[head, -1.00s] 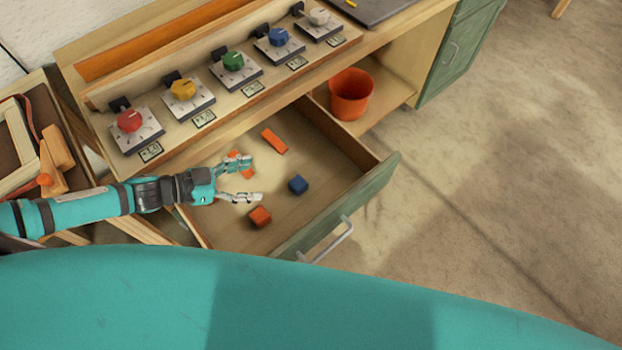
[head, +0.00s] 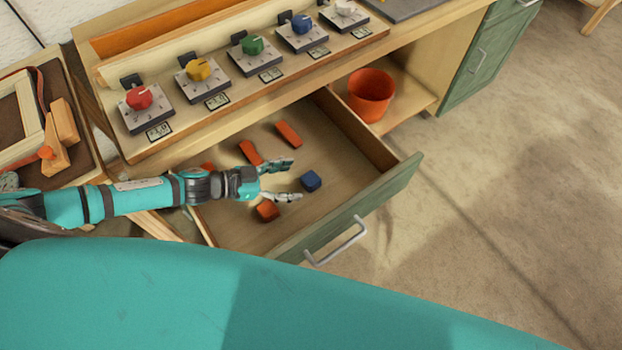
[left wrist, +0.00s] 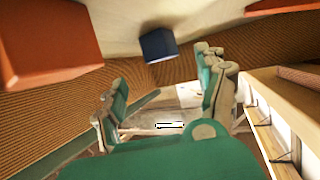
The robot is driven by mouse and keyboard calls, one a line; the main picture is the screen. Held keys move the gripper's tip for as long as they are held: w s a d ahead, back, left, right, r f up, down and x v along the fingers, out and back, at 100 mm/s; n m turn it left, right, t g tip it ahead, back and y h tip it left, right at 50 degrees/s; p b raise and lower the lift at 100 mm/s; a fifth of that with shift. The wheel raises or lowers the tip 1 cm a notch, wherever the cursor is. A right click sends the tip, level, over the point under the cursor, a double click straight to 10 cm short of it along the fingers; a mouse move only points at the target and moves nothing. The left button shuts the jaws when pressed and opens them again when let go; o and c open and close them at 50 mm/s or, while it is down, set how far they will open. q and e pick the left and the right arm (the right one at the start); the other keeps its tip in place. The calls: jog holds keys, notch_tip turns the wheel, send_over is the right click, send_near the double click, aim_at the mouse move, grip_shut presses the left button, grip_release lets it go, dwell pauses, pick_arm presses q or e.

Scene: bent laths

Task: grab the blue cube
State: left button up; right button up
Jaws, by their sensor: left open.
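The blue cube (head: 311,180) lies in the open drawer (head: 345,218), on its wooden floor. My left gripper (head: 288,180) is open and empty over the drawer, its fingers pointing right toward the cube. The cube is just beyond the fingertips and looks apart from them. In the left wrist view the blue cube (left wrist: 158,45) shows ahead of the two spread fingers (left wrist: 165,88), above and between them in the picture. My right gripper is not in view.
In the drawer, an orange block (head: 267,211) lies close below my fingers, with others (head: 250,152) and (head: 289,134) behind them. The drawer's green front stands to the right of the cube. A bench with dials (head: 200,70) overhangs behind; an orange bucket (head: 371,94) sits on a shelf.

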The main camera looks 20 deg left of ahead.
aim_at(310, 178)
pick_arm(q)
jog(key=shift+x, duration=2.7)
jog(key=shift+w+a+f, duration=0.1)
jog(key=shift+w+a, duration=0.05)
jog(key=shift+c, duration=0.4)
jog(key=c, duration=1.2)
jog(key=shift+o, duration=0.2)
jog(key=shift+p, duration=0.3)
